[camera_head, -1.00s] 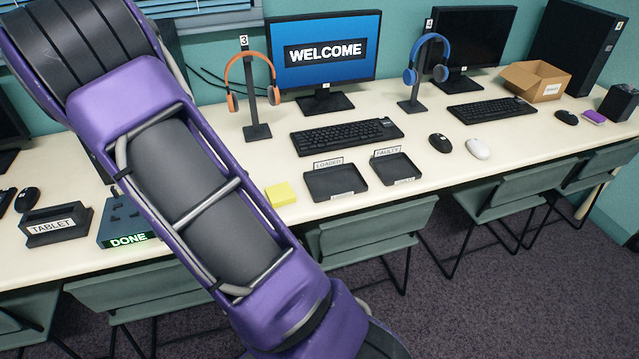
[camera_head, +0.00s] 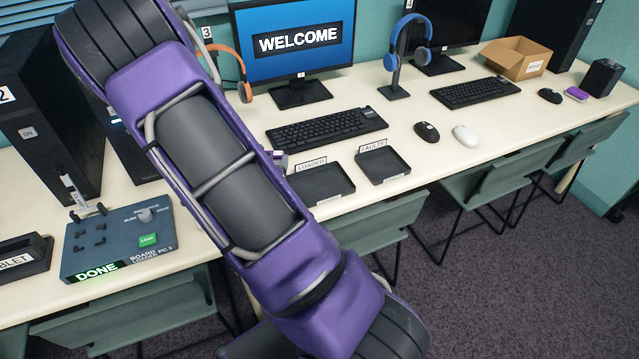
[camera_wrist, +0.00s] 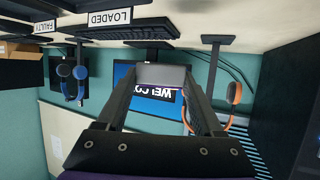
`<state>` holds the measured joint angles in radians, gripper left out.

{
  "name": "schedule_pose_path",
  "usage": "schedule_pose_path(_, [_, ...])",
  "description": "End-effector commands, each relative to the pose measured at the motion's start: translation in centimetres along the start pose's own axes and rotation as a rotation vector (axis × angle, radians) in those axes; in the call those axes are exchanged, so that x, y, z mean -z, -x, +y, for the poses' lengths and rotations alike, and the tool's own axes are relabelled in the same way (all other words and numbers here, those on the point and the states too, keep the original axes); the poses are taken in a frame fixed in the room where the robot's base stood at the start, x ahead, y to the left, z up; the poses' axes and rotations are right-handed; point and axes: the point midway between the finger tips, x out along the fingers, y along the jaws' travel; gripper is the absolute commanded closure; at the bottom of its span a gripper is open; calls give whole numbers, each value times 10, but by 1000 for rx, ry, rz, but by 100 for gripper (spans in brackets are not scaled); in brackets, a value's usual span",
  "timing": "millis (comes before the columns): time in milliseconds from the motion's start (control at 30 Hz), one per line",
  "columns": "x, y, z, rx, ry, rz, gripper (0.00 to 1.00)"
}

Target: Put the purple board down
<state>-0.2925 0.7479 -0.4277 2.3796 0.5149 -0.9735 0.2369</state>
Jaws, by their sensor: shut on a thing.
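In the wrist view my gripper (camera_wrist: 163,66) is shut on a thin flat piece, which I take to be the purple board (camera_wrist: 163,77). It shows as a greyish face with a thin purplish edge, in front of the WELCOME screen. In the head view a small purplish-grey bit (camera_head: 278,157) shows past my arm, left of the LOADED tray; I cannot tell whether it is board or gripper. The LOADED tray (camera_head: 324,190) and FAULTY tray (camera_head: 384,166) are black, shallow and look empty. My arm hides most of the gripper in the head view.
A keyboard (camera_head: 326,128) and two mice (camera_head: 427,132) lie behind and right of the trays. Chairs (camera_head: 490,190) line the front edge.

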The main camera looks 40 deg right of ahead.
Motion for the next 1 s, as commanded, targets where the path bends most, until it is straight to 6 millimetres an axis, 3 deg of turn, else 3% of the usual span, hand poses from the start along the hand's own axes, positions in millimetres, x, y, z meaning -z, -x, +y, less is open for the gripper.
schedule_pose_path(100, [2,-7,42,-169,-70,1,94])
schedule_pose_path(300, [2,-8,79,-322,-133,0,94])
schedule_pose_path(600, [-45,-27,86,-348,-140,-2,94])
schedule_pose_path(867, [-65,-35,85,-346,-141,-1,94])
schedule_pose_path(1000, [-84,-43,85,-346,-141,-2,94])
